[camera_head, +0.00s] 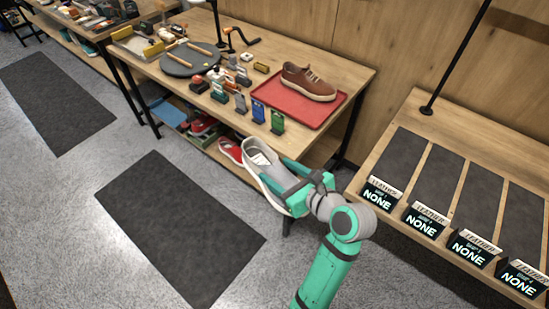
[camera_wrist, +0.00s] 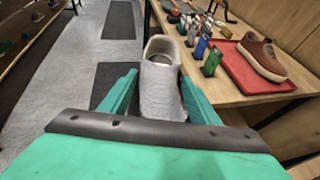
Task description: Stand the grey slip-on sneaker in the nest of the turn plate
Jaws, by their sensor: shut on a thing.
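The grey slip-on sneaker (camera_head: 262,163) is held in my gripper (camera_head: 285,183), in front of the workbench and above the floor. In the wrist view the sneaker (camera_wrist: 161,82) sits between the two green fingers, its opening facing away from me. My gripper (camera_wrist: 158,92) is shut on it. The dark round turn plate (camera_head: 190,60) lies on the workbench at the back left, well away from my gripper. Two wooden bars show on it; I cannot make out the nest clearly.
A brown sneaker (camera_head: 309,82) stands on a red tray (camera_head: 296,103) on the workbench (camera_head: 345,75). Small bottles, brushes and upright cards, including a blue one (camera_head: 258,111), crowd the bench front. Red shoes (camera_head: 230,150) are on the lower shelf. A side table (camera_head: 455,150) with dark mats stands right.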

